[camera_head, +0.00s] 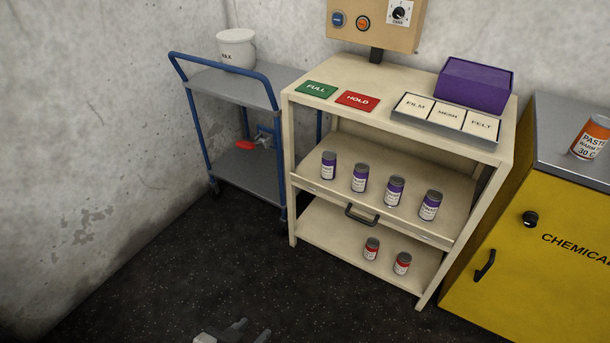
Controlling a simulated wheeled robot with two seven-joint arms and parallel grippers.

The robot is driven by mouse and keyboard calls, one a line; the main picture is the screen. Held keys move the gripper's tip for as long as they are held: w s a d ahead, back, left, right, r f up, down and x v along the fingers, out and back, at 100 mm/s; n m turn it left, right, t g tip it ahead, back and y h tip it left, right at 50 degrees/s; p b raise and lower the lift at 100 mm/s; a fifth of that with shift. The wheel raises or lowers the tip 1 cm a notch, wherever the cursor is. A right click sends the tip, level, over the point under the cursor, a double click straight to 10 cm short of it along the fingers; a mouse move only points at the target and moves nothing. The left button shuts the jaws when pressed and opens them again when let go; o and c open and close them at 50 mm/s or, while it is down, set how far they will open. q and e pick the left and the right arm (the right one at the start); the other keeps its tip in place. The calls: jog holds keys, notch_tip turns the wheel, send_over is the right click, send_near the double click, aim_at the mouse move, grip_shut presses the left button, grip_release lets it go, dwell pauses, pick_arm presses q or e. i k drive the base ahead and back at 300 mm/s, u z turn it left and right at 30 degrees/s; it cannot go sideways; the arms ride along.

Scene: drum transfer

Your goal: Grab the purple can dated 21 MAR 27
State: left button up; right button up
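Four purple-labelled cans stand upright in a row on the pull-out middle shelf of the cream rack: the first can (329,165) at the left, the second can (360,178), the third can (394,191) and the fourth can (430,205) at the right. Their printed dates are too small to read, so I cannot tell which one says 21 MAR 27. My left gripper (251,331) shows only in part at the bottom edge, low over the dark floor and well away from the cans. Its opening is unclear. My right gripper is out of view.
Two red-labelled cans (372,248) stand on the rack's (318,231) lower shelf. The middle shelf has a dark front handle (361,214). A blue cart (235,88) stands left, a yellow chemical cabinet (540,245) right. Floor (200,270) in front is clear.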

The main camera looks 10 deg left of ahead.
aim_at(329, 158)
jog(key=u, duration=1.85)
jog(key=i, duration=1.6)
jog(key=z, duration=2.5)
